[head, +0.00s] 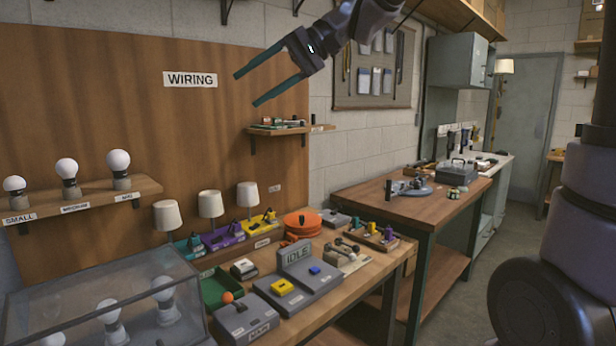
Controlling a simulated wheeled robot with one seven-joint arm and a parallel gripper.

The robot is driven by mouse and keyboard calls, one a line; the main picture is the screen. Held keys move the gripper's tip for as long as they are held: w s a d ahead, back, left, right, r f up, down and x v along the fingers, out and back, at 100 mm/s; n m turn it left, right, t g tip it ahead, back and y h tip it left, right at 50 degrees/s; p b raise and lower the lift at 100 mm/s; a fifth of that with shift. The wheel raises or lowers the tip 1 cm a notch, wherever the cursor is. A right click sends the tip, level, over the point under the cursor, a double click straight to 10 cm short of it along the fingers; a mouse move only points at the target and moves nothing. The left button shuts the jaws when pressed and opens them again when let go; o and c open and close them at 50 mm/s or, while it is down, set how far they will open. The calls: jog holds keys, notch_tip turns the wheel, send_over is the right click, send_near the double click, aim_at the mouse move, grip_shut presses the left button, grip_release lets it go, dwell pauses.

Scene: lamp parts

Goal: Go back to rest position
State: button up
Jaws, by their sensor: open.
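My gripper (255,82) is in the upper middle of the head view, in the air in front of the wooden panel with the WIRING sign. Its two green fingers are spread apart, with nothing between them. It points left and slightly down, well above the workbench (375,275). My arm comes in from the top edge of the view.
Below stand three small lamps (210,206), a grey IDLE box (300,268), an orange reel (302,224) and a glass case (60,290) with bulbs. A shelf (145,188) holds three bulbs. A second table (400,205) and open floor are at right.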

jog(key=s+d+f+m+t+h, duration=0.1)
jog(key=d+f+m+t+h, duration=0.1)
jog(key=d, duration=0.9)
jog(key=s+d+f+m+t+h, duration=0.2)
jog(key=d+f+t+h, duration=0.2)
jog(key=d, duration=0.7)
jog(key=s+d+f+m+t+h, duration=0.2)
jog(key=d+f+m+h, duration=0.1)
jog(key=d, duration=0.9)
jog(key=shift+f+t, duration=0.4)
jog(key=shift+f, duration=0.4)
jog(key=shift+s, duration=0.1)
